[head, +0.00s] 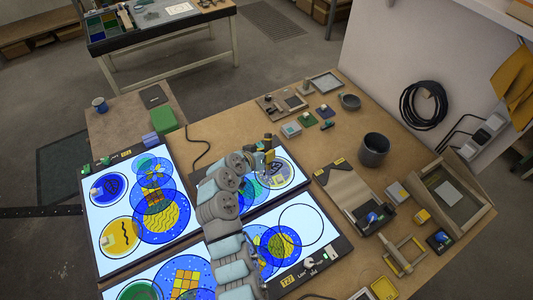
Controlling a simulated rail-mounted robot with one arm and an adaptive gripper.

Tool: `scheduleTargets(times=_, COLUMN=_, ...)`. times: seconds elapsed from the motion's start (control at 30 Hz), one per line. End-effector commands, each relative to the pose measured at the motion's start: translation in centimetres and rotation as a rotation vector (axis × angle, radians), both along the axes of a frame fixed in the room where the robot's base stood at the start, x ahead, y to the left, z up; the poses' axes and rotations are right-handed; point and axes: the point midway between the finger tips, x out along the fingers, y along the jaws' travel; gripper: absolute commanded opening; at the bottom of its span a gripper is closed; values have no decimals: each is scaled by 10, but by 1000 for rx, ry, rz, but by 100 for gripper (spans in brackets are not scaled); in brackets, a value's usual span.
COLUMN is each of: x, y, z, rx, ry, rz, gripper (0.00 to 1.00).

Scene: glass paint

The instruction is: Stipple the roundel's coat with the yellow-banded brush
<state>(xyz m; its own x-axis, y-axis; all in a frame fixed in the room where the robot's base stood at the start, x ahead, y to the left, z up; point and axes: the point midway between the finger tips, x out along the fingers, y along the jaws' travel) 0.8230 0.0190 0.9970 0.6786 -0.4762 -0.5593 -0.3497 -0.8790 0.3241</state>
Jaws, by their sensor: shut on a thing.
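My gripper (266,154) is at the end of my arm, over the upper right light panel (293,166). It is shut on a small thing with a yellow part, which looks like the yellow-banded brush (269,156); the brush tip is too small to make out. Just below it on that panel lies a round glass piece (277,174), partly hidden by the gripper. I cannot tell whether the brush touches it. Other roundels lie on the left panel: a blue one (107,190) and a yellow one with a dark squiggle (118,239). My arm hides part of the panels.
A wooden tray (452,190) is at the far right.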

Motion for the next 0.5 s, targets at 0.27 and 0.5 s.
scheduleTargets(times=0.27, x=5, y=-12, z=0, rx=0, ry=-1, rz=-1, gripper=0)
scheduleTargets(times=0.5, x=13, y=-30, z=0, rx=-1, ry=-1, rz=-2, gripper=0)
